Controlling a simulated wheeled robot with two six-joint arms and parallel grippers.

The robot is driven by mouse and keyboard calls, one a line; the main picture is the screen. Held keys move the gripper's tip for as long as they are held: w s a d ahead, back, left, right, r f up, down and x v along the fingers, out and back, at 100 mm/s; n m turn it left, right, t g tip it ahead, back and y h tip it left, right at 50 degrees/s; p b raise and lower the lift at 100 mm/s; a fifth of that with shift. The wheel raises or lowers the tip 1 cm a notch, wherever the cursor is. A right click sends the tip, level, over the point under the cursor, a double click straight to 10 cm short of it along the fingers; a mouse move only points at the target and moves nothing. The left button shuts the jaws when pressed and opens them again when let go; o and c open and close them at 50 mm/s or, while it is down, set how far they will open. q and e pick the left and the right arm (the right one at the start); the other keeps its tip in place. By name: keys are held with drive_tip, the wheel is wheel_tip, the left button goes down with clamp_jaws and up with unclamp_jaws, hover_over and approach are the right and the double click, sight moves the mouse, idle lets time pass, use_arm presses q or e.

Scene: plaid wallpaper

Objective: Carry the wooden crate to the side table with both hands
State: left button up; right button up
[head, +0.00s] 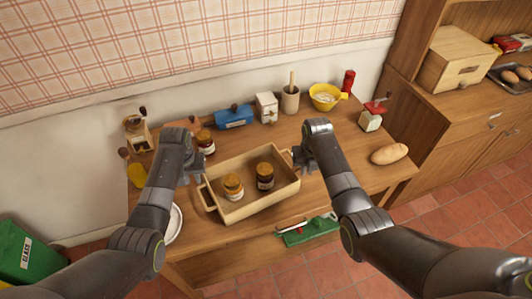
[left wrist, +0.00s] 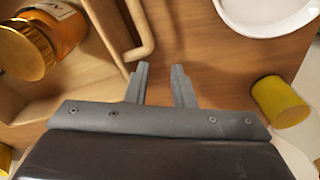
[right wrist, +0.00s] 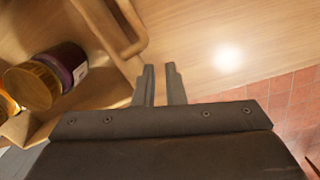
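The wooden crate (head: 240,209) stands on the wooden table (head: 330,191), with two jars inside, one with a yellow-orange lid (head: 232,186) and one dark (head: 265,175). My left gripper (head: 197,172) is at the crate's left end; in the left wrist view its fingers (left wrist: 160,75) are parted and empty, just short of the crate's handle (left wrist: 143,45). My right gripper (head: 300,158) is at the right end; in the right wrist view its fingers (right wrist: 160,75) are slightly parted and empty, close to the other handle (right wrist: 135,42). I cannot tell which furniture is the side table.
Behind the crate stand a blue box (head: 233,117), a utensil crock (head: 289,100) and a yellow bowl (head: 325,96). A bread loaf (head: 389,153) lies right. A green item (head: 307,231) is at the front edge, a white plate (head: 174,222) at left. A wooden cabinet (head: 450,110) stands right.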

drive_tip(key=shift+o, duration=1)
use_arm(q)
drive_tip(key=shift+r, duration=0.1)
use_arm(e)
drive_tip(key=shift+r, duration=0.1)
use_arm(q)
wheel_tip(320, 180, up, 12)
drive_tip(key=shift+s, duration=0.45)
use_arm(e)
wheel_tip(320, 180, up, 12)
drive_tip(key=shift+s, duration=0.45)
